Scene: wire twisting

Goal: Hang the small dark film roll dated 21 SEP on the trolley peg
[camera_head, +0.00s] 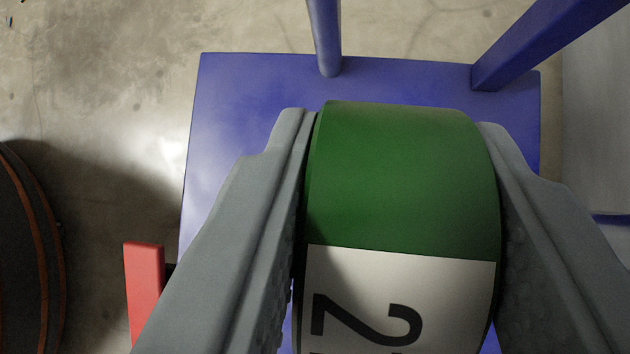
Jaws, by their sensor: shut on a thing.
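My gripper (392,124) is shut on a green roll (400,185), with one grey finger on each side of it. The roll has a white label (440,285) with a large black "2" and part of another character at the bottom edge. The rest of the date is cut off, so I cannot read it. The roll is held in front of a blue trolley panel (240,120). A slim blue rod (325,35) rises from the panel's far edge; I cannot tell if it is the peg. How far the roll is from the panel is unclear.
A thicker blue bar (545,45) runs from the panel's far right corner to the upper right. A red upright part (144,285) stands at the lower left. A dark round object with orange bands (25,260) is at the left edge. Bare concrete floor (110,90) lies at upper left.

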